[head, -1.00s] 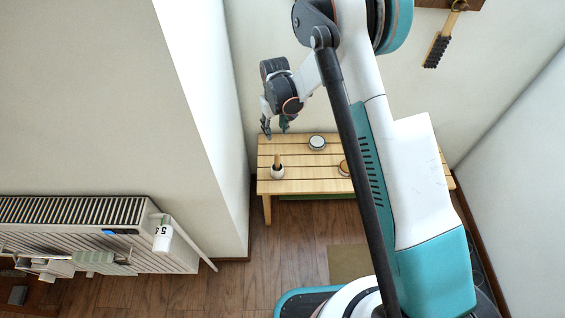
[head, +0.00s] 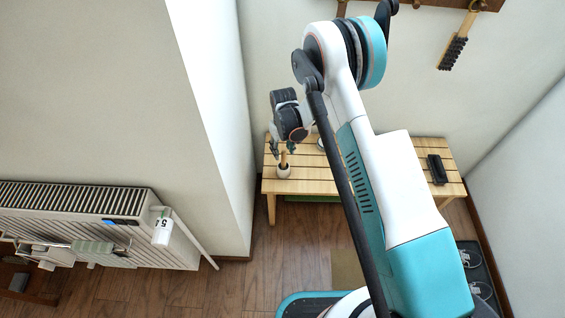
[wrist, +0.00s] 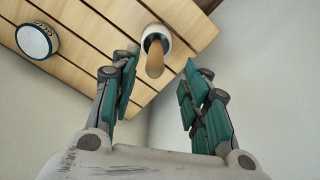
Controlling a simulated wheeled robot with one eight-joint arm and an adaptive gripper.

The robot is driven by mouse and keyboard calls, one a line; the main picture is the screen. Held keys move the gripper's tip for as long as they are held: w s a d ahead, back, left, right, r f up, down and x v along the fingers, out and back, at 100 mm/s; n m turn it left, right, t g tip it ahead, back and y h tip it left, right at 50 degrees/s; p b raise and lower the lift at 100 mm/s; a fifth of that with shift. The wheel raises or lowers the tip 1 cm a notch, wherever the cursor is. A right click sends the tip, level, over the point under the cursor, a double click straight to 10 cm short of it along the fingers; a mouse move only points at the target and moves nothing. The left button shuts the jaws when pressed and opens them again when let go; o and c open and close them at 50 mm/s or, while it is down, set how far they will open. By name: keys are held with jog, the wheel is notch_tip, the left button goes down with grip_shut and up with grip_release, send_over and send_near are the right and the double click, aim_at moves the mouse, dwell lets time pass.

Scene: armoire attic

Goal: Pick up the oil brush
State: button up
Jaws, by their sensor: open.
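The oil brush appears to be the upright wooden handle (head: 284,158) standing in a small white pot (head: 283,171) near the left end of the slatted bench; its lower end is hidden inside the pot. In the wrist view the handle (wrist: 155,62) points toward the camera, with the pot (wrist: 149,32) behind it. My gripper (head: 281,149) is open and empty just above the pot. In the wrist view the handle's end lies in the gap between my fingertips (wrist: 159,63), nearer the left finger. I cannot tell whether they touch.
The wooden bench (head: 310,187) stands against the wall. A round white-rimmed tin (wrist: 37,41) sits on it, and a black object (head: 437,170) lies at its right end. Another brush (head: 455,50) hangs on the wall. A wall corner stands close left of the bench.

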aim_at(284, 151)
jog(key=f+b, duration=0.1)
jog(key=f, duration=0.1)
jog(key=f+b, duration=0.1)
jog(key=f, duration=0.2)
jog(key=shift+w+d+b, duration=0.2)
jog(key=shift+b, duration=0.1)
grip_shut()
